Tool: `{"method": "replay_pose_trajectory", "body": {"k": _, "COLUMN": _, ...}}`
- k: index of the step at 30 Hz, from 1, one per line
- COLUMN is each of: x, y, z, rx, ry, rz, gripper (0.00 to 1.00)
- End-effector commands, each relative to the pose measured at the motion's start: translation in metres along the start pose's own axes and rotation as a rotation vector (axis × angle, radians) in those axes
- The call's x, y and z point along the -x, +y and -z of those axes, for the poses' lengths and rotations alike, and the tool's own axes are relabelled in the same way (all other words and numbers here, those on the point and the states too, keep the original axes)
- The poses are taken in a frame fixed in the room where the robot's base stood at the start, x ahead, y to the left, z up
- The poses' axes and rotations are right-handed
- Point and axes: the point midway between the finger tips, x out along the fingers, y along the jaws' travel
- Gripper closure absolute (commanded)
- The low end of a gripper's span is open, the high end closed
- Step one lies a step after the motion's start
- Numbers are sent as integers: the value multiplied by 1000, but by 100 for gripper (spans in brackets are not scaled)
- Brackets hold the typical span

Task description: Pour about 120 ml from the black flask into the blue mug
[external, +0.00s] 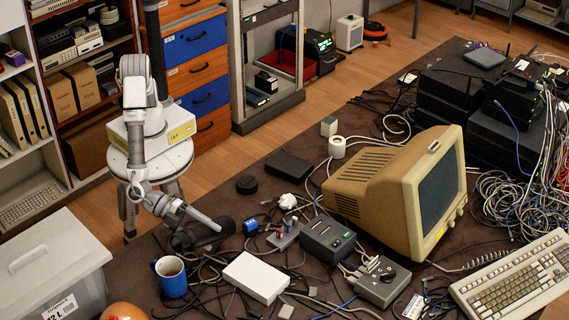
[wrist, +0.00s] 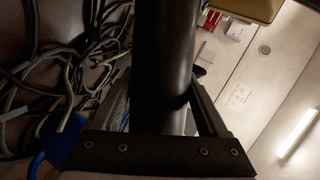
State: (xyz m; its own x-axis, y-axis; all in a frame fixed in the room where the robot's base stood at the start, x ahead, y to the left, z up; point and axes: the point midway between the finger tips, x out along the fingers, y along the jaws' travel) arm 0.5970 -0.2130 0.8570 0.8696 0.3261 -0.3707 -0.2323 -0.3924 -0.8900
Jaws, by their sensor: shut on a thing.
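The black flask (external: 204,235) is held tilted well over, close to lying on its side, behind and a little right of the blue mug. In the wrist view the flask (wrist: 165,65) runs as a dark cylinder between the fingers. My gripper (external: 212,226) is shut on it; the gripper (wrist: 160,115) also shows in the wrist view. A blue patch at the lower left of the wrist view may be the mug. I cannot make out a stream from the flask.
Loose cables surround the mug. A white box (external: 256,277) lies to its right, and a grey lidded bin (external: 50,265) stands at left. An orange round thing (external: 124,312) is in front. A beige monitor (external: 385,185) and a keyboard (external: 515,280) fill the right side.

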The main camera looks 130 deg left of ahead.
Motion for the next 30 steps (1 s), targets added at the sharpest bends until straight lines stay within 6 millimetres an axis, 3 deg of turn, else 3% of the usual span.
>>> {"method": "replay_pose_trajectory", "body": {"k": 13, "x": -4, "y": 16, "z": 3, "rx": 193, "ry": 55, "rz": -80, "gripper": 100}}
{"method": "replay_pose_trajectory", "body": {"k": 30, "x": 4, "y": 10, "z": 20, "rx": 580, "ry": 168, "rz": -238, "gripper": 100}}
